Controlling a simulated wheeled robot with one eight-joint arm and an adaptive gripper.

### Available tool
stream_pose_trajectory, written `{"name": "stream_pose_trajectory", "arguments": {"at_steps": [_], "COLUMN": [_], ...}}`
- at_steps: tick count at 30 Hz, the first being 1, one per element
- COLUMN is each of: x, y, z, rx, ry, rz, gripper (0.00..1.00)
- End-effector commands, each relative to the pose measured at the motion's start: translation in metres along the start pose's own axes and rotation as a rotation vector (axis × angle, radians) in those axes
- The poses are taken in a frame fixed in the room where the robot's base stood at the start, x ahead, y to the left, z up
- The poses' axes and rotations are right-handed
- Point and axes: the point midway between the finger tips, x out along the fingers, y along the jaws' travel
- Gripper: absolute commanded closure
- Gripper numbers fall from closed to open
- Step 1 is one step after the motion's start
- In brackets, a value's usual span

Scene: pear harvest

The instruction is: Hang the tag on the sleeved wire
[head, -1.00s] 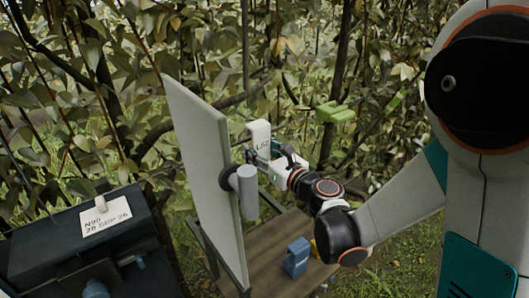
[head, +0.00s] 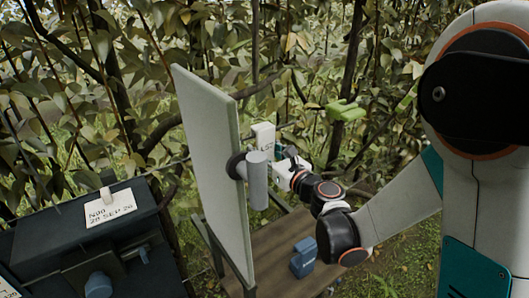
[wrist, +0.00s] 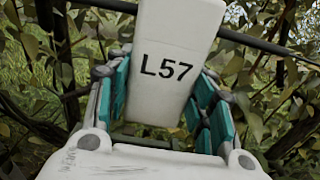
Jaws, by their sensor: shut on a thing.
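A white tag (wrist: 168,60) marked L57 stands nearly upright between the teal finger pads of my gripper (wrist: 163,105) in the wrist view. My gripper is shut on it. In the head view the tag (head: 263,136) shows just right of the pale upright panel, and my gripper is partly hidden behind a grey cylinder. A dark wire-like line (wrist: 262,43) crosses behind the tag's upper part in the wrist view. I cannot tell whether it is sleeved or touches the tag.
The pale panel (head: 212,165) with the grey cylinder (head: 257,182) stands left of my arm. A blue object (head: 303,257) sits on the wooden table (head: 268,262). A green object (head: 345,110) is among the branches. A dark case (head: 85,235) bears a dated card (head: 110,207).

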Motion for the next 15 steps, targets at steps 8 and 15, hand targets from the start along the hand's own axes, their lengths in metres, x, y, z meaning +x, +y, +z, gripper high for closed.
{"name": "stream_pose_trajectory", "arguments": {"at_steps": [8,15], "x": [0.0000,0.0000], "y": [0.0000,0.0000], "z": [0.0002,0.0001], "rx": [0.000,0.000], "ry": [0.000,0.000], "rz": [0.000,0.000], "gripper": [0.27,0.27]}}
